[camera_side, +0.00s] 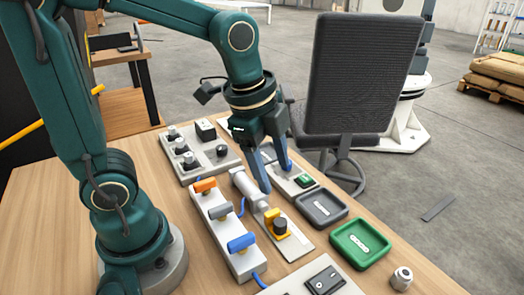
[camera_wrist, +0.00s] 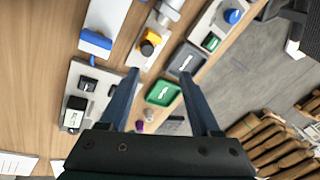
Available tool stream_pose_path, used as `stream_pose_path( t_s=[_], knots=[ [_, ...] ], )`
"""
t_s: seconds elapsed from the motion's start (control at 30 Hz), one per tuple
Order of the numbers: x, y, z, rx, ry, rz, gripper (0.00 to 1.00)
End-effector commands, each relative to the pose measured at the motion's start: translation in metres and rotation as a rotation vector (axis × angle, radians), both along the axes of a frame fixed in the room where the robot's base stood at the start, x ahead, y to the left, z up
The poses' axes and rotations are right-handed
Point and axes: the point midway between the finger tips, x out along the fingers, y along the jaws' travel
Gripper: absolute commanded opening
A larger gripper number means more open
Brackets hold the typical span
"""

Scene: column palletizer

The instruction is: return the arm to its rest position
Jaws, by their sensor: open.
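My gripper (camera_side: 265,172) hangs from my green arm over the panels on the wooden table, fingers pointing down. Its two blue-grey fingers stand apart in the wrist view (camera_wrist: 162,85), with nothing between them in its grasp. In the side view the fingertips are near a grey cylinder (camera_side: 243,181) on a light plate; I cannot tell the exact height or whether they touch anything. My arm is bent and reaches out over the table.
A valve panel with orange, grey and blue handles (camera_side: 225,225), a knob panel (camera_side: 200,155), a dark tray (camera_side: 321,207) and a green tray (camera_side: 360,243) surround the gripper. A switch panel (camera_side: 318,283) is in front. An office chair (camera_side: 360,75) stands behind the table.

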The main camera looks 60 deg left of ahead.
Motion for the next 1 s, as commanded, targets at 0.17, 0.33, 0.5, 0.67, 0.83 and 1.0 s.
stream_pose_path(
  t_s=[0.17,0.33,0.5,0.67,0.83,1.0],
  knots=[
    [-0.028,0.005,0.025,-0.094,-0.134,0.279,0.64],
    [-0.054,0.008,0.031,-0.23,-0.22,0.592,0.64],
    [-0.071,0.008,0.022,-0.348,-0.224,0.871,0.64],
    [-0.075,0.008,0.017,-0.394,-0.198,1.013,0.64],
    [-0.074,0.008,0.017,-0.407,-0.197,1.047,0.64],
    [-0.074,0.008,0.017,-0.406,-0.197,1.044,0.64]
  ],
)
